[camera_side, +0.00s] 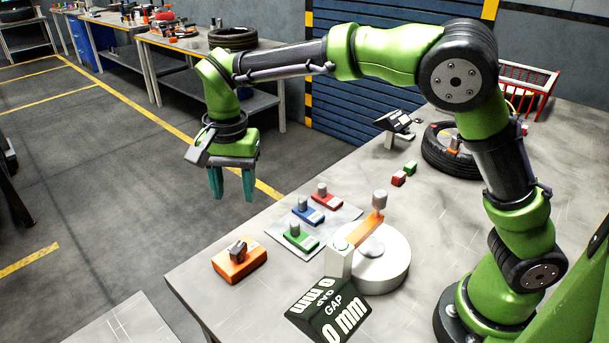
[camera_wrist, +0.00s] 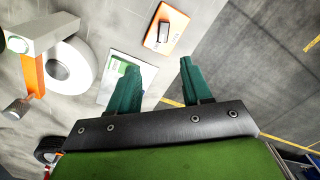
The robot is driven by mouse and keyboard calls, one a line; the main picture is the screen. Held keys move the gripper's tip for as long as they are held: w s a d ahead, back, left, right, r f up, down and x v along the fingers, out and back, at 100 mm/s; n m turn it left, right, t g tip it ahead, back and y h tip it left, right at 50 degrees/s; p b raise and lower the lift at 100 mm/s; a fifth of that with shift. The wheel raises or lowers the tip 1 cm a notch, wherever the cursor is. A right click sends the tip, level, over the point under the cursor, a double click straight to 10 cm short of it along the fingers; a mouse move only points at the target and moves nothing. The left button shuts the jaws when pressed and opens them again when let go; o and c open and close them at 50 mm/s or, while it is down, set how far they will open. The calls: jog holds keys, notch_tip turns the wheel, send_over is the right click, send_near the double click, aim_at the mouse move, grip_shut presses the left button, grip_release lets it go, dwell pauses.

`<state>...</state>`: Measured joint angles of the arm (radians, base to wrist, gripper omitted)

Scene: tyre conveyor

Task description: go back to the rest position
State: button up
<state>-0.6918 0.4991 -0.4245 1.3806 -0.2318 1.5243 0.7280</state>
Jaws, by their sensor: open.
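My gripper (camera_side: 232,184) hangs from the green arm, pointing down, above and beyond the left edge of the grey table (camera_side: 215,290). Its two teal fingers are apart with nothing between them. In the wrist view the gripper (camera_wrist: 160,85) also shows open and empty. It touches nothing that I can see.
On the table stand an orange block (camera_side: 240,266), a plate with green (camera_side: 300,241), blue (camera_side: 308,215) and red (camera_side: 327,200) pieces, a white round device (camera_side: 385,270) with an orange arm, and a gap display (camera_side: 328,310). Small red and green blocks (camera_side: 404,174) and a tyre (camera_side: 440,152) lie farther back.

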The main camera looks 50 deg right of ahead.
jog(key=s+d+r+n+t+y, duration=0.1)
jog(key=s+d+r+n+t, duration=0.1)
jog(key=s+d, duration=0.5)
jog(key=s+d+r+n+t, duration=0.3)
jog(key=s+d, duration=0.5)
jog(key=s, duration=0.5)
jog(key=shift+d+r+n+t+y, duration=0.2)
jog(key=shift+n+t+y, duration=0.2)
jog(key=shift+n+t, duration=0.45)
dwell(0.4)
